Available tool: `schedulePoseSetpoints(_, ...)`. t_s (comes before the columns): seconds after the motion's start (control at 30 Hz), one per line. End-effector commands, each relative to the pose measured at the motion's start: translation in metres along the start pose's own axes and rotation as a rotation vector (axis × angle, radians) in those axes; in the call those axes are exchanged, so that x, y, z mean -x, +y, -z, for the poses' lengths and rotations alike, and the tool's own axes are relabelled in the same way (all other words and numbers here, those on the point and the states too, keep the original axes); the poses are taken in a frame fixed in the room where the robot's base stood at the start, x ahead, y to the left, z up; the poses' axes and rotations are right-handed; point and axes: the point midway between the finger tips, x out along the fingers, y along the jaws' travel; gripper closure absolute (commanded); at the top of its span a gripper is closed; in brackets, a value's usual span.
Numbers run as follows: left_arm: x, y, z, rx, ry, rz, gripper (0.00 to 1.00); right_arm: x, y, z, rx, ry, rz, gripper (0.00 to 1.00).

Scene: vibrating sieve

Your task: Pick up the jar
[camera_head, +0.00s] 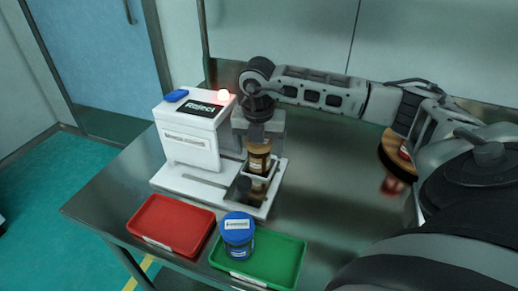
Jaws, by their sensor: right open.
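A brown jar with a pale label (259,162) stands upright on the platform of the white machine (190,145). My right gripper (257,138) points down directly over the jar, its fingers at the jar's top. It is open; whether the fingers touch the jar cannot be told. A second jar, blue with a white label (238,234), stands upright in the green tray (285,262), apart from the gripper. My left gripper is out of view.
The machine's screen (199,108) reads "Reject" and a red lamp (224,96) glows beside it. A red tray (160,222) lies empty at the front left. A round brown stand (388,157) is partly hidden behind my right arm.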

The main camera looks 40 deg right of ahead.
Motion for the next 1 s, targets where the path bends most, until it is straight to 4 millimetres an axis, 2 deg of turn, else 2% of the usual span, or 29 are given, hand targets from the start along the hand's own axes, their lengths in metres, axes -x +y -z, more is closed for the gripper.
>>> schedulePoseSetpoints(0.07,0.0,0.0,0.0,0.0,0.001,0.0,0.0,0.0,0.0,0.0,0.0,0.0,0.0,0.21)
schedulePoseSetpoints(0.2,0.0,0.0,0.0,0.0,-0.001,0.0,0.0,0.0,0.0,0.0,0.0,0.0,-0.001,0.6)
schedulePoseSetpoints(0.23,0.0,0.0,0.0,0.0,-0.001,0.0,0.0,0.001,0.0,0.0,0.0,0.0,-0.001,0.68)
schedulePoseSetpoints(0.27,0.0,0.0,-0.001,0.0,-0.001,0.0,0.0,0.001,0.0,0.0,0.0,0.0,-0.001,0.72)
schedulePoseSetpoints(0.67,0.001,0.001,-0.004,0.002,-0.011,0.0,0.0,0.006,0.001,-0.001,0.0,-0.001,-0.003,0.71)
schedulePoseSetpoints(0.87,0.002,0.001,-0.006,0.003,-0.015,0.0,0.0,0.031,0.001,-0.004,0.0,-0.002,-0.005,0.71)
schedulePoseSetpoints(1.0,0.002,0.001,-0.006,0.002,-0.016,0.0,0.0,0.058,0.009,0.011,0.005,-0.002,-0.008,0.71)
